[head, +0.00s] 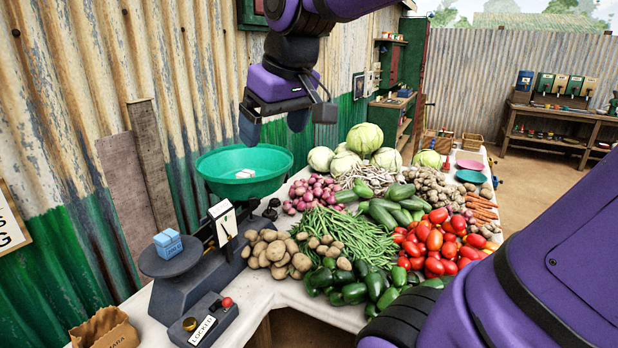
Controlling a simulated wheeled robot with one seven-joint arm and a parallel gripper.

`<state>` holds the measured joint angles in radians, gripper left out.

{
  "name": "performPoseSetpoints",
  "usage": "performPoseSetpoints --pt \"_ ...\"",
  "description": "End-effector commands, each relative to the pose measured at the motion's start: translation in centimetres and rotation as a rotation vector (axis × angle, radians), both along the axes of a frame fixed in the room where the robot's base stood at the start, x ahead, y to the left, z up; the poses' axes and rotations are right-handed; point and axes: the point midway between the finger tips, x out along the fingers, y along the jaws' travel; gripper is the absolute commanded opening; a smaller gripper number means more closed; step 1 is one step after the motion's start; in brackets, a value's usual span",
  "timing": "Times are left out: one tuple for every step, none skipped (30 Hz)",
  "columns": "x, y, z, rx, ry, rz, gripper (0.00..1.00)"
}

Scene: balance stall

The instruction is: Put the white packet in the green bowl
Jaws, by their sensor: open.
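The green bowl (220,176) sits at the far end of a grey balance scale (187,282), against the wall side of the table. A small white packet (246,173) lies inside the bowl. My gripper (273,132) is open and hangs above the bowl, with a clear gap between its fingertips and the packet. Nothing shows between its fingers. A small blue packet (168,244) sits on the scale's near grey plate. The bowl's underside is partly hidden.
Potatoes (277,253), green beans (345,235), tomatoes (440,243) and other vegetables crowd the table right of the scale. A brown paper bag (104,330) stands at the lower left. A corrugated wall (100,80) rises close behind the bowl.

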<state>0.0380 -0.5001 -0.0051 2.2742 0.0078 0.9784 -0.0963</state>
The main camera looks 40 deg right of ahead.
Motion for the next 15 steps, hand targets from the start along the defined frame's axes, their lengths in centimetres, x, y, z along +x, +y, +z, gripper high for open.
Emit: performPoseSetpoints --pt "-2.0 0.3 -0.8 0.004 -0.017 -0.006 0.89" --pt "-2.9 0.5 -1.2 0.007 -0.024 -0.010 0.89" --pt "-4.1 0.7 -1.9 0.010 -0.032 -0.016 0.89" --pt "-5.0 0.8 -2.4 0.014 -0.038 -0.020 0.89" --pt "-5.7 0.9 -2.9 0.016 -0.044 -0.023 0.89" --pt "-6.6 1.0 -3.5 0.020 -0.051 -0.028 0.89" --pt "-7.2 1.1 -3.9 0.022 -0.056 -0.032 0.89" --pt "-7.7 1.1 -4.3 0.024 -0.059 -0.034 0.89" --pt "-8.2 1.2 -4.7 0.025 -0.063 -0.038 0.89" --pt "-8.6 1.2 -5.0 0.027 -0.066 -0.039 0.89" --pt "-8.9 1.3 -5.2 0.028 -0.069 -0.041 0.89" --pt "-9.1 1.3 -5.4 0.029 -0.071 -0.044 0.89" --pt "-9.3 1.3 -5.5 0.031 -0.072 -0.044 0.89" --pt "-9.4 1.3 -5.6 0.031 -0.073 -0.045 0.89" --pt "-9.4 1.3 -5.7 0.031 -0.073 -0.045 0.89"
